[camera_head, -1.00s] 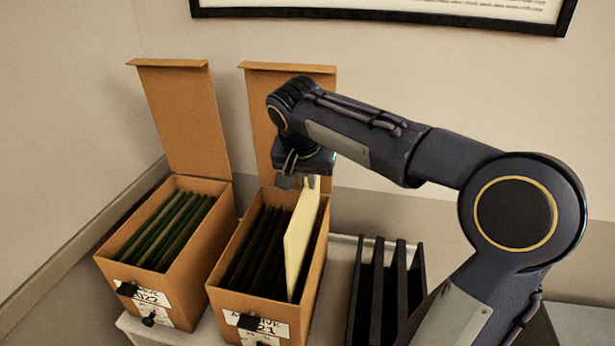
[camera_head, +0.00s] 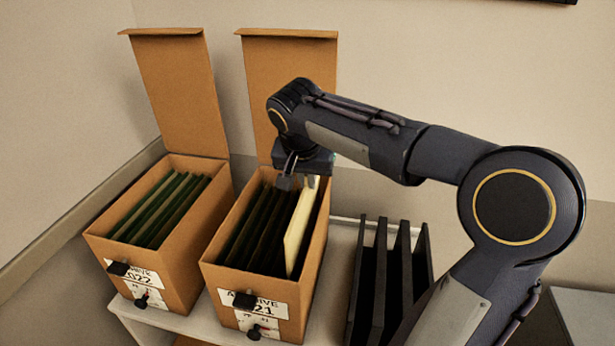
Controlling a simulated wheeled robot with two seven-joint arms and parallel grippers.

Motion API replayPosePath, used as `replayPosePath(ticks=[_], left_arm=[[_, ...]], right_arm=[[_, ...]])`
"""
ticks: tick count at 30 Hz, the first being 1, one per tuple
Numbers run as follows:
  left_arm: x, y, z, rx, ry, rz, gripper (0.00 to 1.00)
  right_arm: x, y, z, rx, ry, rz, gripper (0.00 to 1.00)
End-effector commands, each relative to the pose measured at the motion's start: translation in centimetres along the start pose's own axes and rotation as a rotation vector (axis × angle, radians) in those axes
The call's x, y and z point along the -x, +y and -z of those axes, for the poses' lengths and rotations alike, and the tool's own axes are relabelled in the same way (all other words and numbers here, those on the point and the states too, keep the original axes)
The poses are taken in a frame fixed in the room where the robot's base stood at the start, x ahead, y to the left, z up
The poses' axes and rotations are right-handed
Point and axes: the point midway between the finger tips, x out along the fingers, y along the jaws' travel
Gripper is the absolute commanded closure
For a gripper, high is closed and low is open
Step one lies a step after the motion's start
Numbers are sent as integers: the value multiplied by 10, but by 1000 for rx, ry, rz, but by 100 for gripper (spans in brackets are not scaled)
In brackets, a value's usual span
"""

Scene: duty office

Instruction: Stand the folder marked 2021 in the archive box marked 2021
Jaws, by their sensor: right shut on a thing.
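The cream folder (camera_head: 299,234) stands upright inside the right-hand archive box (camera_head: 312,275), at its right side beside several dark green folders. The box's label (camera_head: 253,304) reads "ARCHIVE" with "21" showing; its first digits are hidden by a black knob. Any marking on the folder cannot be read. My right gripper (camera_head: 307,183) is over the back of this box, shut on the folder's top edge. The folder's lower part is hidden inside the box. My left gripper is not in view.
A second open box (camera_head: 195,285), labelled 2022, stands to the left with several green folders. Both lids stand up at the back. A black slotted rack (camera_head: 377,280) is at the right on the same pale shelf (camera_head: 150,320).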

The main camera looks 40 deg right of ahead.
Motion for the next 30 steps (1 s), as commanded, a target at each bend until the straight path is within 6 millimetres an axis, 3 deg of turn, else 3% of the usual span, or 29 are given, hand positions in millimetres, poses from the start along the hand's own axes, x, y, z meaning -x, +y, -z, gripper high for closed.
replayPosePath(ticks=[30], left_arm=[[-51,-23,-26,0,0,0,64]], right_arm=[[-69,0,-28,0,1,1,100]])
